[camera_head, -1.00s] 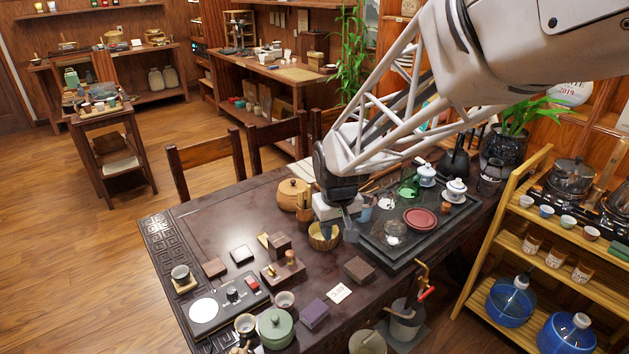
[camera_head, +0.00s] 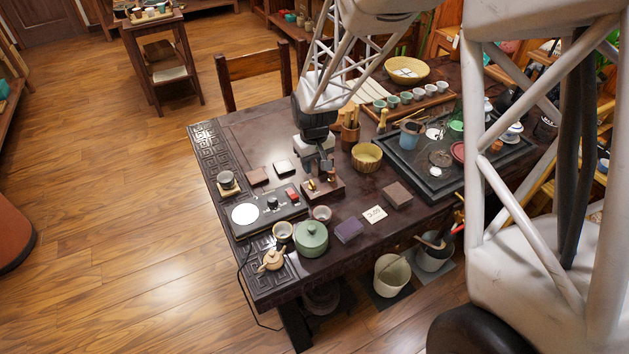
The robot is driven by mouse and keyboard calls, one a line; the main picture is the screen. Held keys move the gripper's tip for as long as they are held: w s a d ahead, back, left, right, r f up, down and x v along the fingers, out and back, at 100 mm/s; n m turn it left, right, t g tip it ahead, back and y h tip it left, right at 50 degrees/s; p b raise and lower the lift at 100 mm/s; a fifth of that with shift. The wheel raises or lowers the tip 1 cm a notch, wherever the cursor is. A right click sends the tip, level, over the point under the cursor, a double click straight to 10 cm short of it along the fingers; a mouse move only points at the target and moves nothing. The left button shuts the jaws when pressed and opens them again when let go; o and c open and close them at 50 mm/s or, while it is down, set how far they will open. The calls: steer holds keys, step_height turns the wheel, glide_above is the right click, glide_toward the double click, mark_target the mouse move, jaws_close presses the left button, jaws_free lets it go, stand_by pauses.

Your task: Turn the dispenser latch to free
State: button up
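A small dark-wood device (camera_head: 334,190) with brass-coloured parts stands on the table; it looks like the dispenser. Its latch is too small and too covered to make out, so I cannot tell its position. My gripper (camera_head: 322,171) points down right over this device, with its fingertips close to the device's top. I cannot tell whether they touch it, or whether the fingers are open or shut.
A black panel (camera_head: 289,212) with a white disc and a red switch lies left of the device. A green lidded pot (camera_head: 312,238) stands in front, a yellow bowl (camera_head: 367,157) behind right. A dark block (camera_head: 397,195) and price card (camera_head: 374,214) lie right.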

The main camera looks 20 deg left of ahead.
mark_target(314, 184)
steer(key=shift+f, duration=0.2)
stand_by(0.3)
steer(key=shift+f, duration=3.7)
jaws_close()
